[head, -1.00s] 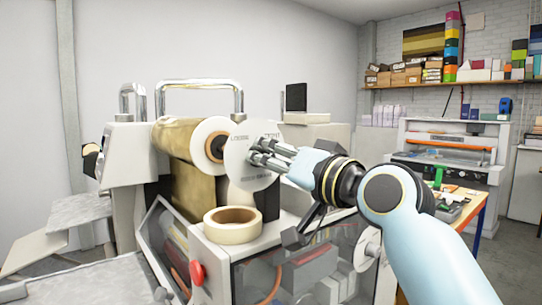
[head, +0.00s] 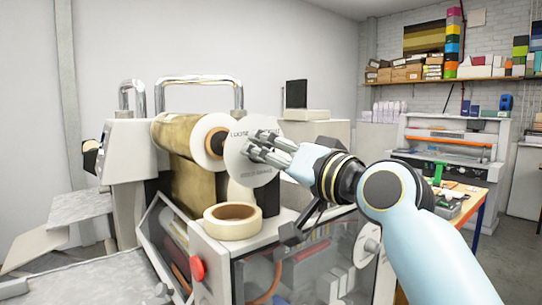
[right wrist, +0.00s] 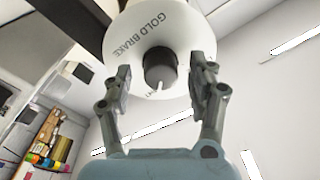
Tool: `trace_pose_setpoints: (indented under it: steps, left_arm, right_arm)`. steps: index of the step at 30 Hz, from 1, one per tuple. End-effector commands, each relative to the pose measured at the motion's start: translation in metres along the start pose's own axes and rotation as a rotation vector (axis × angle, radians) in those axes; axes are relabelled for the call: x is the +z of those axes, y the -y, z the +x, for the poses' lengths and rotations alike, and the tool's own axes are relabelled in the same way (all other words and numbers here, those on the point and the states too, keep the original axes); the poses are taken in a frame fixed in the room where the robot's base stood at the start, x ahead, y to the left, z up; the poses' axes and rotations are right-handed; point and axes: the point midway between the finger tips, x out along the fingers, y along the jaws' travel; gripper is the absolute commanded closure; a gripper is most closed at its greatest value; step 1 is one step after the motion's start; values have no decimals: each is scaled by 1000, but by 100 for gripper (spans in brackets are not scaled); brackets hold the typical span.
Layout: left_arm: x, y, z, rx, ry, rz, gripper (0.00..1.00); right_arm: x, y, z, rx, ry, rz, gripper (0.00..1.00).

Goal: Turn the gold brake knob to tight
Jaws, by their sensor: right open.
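The gold brake knob (right wrist: 160,68) is a dark round knob with a white pointer, in the middle of a white dial disc. The disc (right wrist: 186,28) carries the words GOLD BRAKE. In the right wrist view the pointer slants down and slightly left, near small, partly hidden lettering. In the head view the disc (head: 236,168) shows at the end of the gold foil roll, with LOOSE at its upper left; the knob is hidden behind my fingers. My right gripper (head: 254,148) is open, its fingertips (right wrist: 163,74) on either side of the knob with gaps showing. My left gripper is out of view.
The gold roll (head: 184,136) sits left of the disc on the machine. A roll of tape (head: 233,222) lies on the machine top just below the disc. A red knob (head: 197,269) is on the machine front. A table (head: 474,205) stands to the right.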

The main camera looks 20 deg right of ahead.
Motion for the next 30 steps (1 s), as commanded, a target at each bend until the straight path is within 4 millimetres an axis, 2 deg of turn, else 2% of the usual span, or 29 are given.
trace_pose_setpoints:
  steps: [5,8,18,21,25,30]
  left_arm:
    - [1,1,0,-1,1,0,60]
    - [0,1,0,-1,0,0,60]
    - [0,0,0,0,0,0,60]
    - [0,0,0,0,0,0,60]
    - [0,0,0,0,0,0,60]
    - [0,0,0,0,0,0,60]
  right_arm:
    - [0,0,-4,1,0,-2,42]
    - [0,-1,-16,1,0,-3,42]
    - [1,0,-92,1,5,-6,42]
    - [1,-2,-106,3,4,-5,42]
    - [1,-1,-117,1,2,-2,42]
    - [0,0,-120,-1,0,0,42]
